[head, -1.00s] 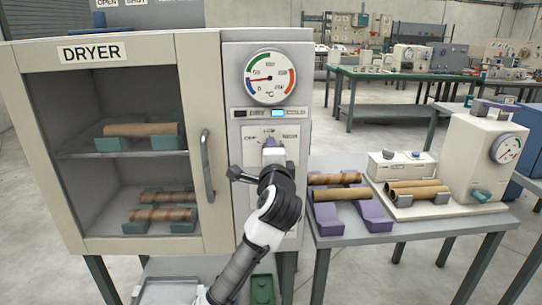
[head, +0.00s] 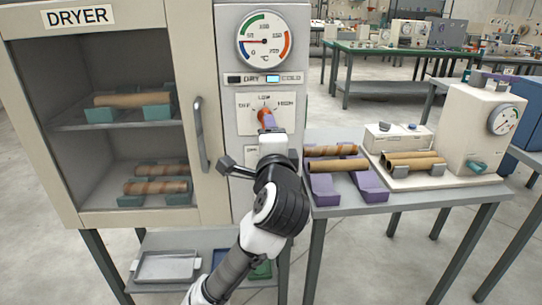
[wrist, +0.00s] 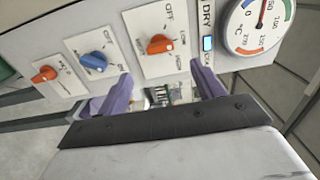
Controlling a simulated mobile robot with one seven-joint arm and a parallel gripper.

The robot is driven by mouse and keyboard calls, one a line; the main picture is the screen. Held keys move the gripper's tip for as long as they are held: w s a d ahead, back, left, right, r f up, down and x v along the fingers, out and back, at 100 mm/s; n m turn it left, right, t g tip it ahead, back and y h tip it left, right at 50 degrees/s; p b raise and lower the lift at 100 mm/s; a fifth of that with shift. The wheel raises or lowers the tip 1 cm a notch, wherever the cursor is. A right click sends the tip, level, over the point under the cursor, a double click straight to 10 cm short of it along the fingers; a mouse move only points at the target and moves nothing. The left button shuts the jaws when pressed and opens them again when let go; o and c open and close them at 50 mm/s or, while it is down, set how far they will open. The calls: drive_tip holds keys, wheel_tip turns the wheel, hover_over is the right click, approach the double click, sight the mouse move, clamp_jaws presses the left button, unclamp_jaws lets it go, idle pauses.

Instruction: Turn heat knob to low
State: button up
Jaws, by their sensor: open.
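The heat knob (head: 264,115) is orange, on a white plate marked OFF, LOW and HIGH on the dryer's control column. It also shows in the wrist view (wrist: 160,44), where the plate appears turned sideways. I cannot tell for certain which mark the knob points at. My gripper (head: 267,124) is just in front of and below the knob in the head view, partly covering it. In the wrist view my gripper (wrist: 162,90) has its two purple fingers wide apart, with nothing between them. The knob lies beyond the fingertips, apparently untouched.
A blue knob (wrist: 93,62) and another orange knob (wrist: 44,74) sit along the same panel. The dryer door handle (head: 201,135) is left; a table with tubes (head: 330,165) is right.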

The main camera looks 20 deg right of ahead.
drive_tip(key=v, duration=0.4)
drive_tip(key=shift+s, duration=0.15)
